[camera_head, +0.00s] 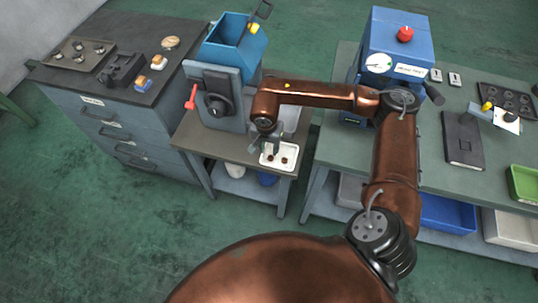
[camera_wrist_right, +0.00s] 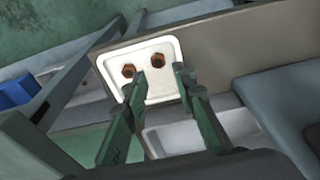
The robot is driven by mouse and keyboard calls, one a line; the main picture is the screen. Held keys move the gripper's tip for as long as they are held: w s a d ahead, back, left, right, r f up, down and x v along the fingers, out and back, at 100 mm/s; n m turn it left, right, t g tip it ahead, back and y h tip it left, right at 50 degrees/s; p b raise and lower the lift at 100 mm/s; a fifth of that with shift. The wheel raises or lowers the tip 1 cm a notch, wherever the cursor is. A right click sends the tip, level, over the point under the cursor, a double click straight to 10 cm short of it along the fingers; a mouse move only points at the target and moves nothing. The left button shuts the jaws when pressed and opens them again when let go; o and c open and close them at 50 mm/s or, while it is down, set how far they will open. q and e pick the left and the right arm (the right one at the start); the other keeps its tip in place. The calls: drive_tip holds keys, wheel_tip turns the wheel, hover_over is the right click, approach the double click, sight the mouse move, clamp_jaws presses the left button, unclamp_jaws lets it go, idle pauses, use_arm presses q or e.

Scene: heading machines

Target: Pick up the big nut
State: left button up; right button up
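Two brown hex nuts lie apart in a small white tray (camera_head: 278,167) at the front of the middle bench. In the right wrist view, one nut (camera_wrist_right: 128,71) is at left and the other nut (camera_wrist_right: 158,60) at right. They look close in size, so I cannot tell which is the big one. My right gripper (camera_head: 273,147) is over the tray. In the wrist view its two fingers (camera_wrist_right: 161,77) are apart with nothing between them, and the nuts lie beyond the fingertips. My left gripper is not in view.
A grey machine with a blue hopper (camera_head: 234,42) and red handle stands behind the tray. A blue machine (camera_head: 397,43) with a red button stands on the right bench, with a dark laptop-like case (camera_head: 463,140). Grey drawers (camera_head: 110,128) stand left. Green floor is open in front.

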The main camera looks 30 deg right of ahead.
sight(271, 157)
drive_tip(key=f, duration=0.2)
drive_tip(key=d+f+b, duration=0.1)
drive_tip(key=f, duration=0.4)
drive_tip(key=shift+w+d+f, duration=0.25)
drive_tip(key=shift+w+f, duration=0.05)
drive_tip(key=shift+w, duration=0.05)
drive_tip(key=shift+r, duration=0.1)
clamp_jaws()
